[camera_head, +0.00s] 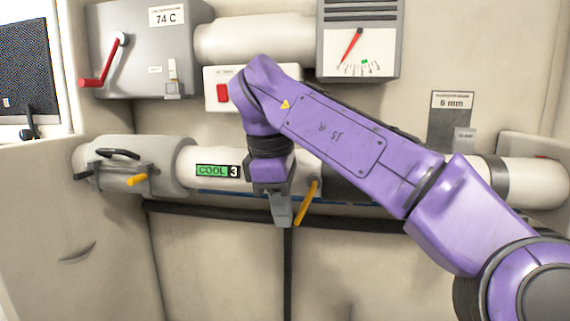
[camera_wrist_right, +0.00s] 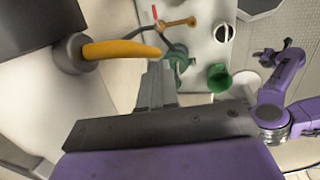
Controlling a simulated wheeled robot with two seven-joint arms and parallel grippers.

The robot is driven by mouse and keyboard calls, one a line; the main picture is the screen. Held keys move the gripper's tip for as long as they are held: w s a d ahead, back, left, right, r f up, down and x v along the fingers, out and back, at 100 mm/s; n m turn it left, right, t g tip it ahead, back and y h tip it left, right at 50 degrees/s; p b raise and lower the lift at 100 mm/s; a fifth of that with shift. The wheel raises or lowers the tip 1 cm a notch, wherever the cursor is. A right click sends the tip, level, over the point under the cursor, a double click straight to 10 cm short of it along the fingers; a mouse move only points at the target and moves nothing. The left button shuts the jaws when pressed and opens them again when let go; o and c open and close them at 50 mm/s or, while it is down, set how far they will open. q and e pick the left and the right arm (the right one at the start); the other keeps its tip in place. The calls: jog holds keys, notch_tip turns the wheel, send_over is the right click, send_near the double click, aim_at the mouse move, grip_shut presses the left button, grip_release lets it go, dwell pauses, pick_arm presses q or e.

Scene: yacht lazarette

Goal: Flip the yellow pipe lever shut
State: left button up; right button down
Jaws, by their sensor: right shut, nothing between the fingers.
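In the head view, a yellow lever (camera_head: 307,200) hangs slanting down in front of the pale pipe (camera_head: 212,162), its top close to the pipe's underside. My right gripper (camera_head: 279,217) points down just left of this lever, fingers shut and empty. In the right wrist view, the yellow lever (camera_wrist_right: 122,49) sticks out from a dark round hub (camera_wrist_right: 73,53), beyond the closed grey fingers (camera_wrist_right: 155,88). I cannot tell whether they touch it. Where the lever joins the pipe is partly hidden by my arm. My left gripper (camera_wrist_right: 283,50) seems to show small at the right wrist view's edge; its opening is unclear.
A dark hose (camera_head: 185,210) runs below the pipe. Above are a box with a red crank (camera_head: 103,62), a red switch (camera_head: 222,93) and a dial gauge (camera_head: 358,50).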

pick_arm(q)
jog(key=shift+r+p, duration=0.6)
jog(key=shift+r, duration=0.15)
pick_arm(e)
jog(key=shift+d+f+h, duration=0.25)
jog(key=shift+f+h, duration=0.05)
jog(key=shift+h, duration=0.5)
jog(key=shift+s, duration=0.1)
pick_arm(q)
jog(key=shift+r, duration=0.15)
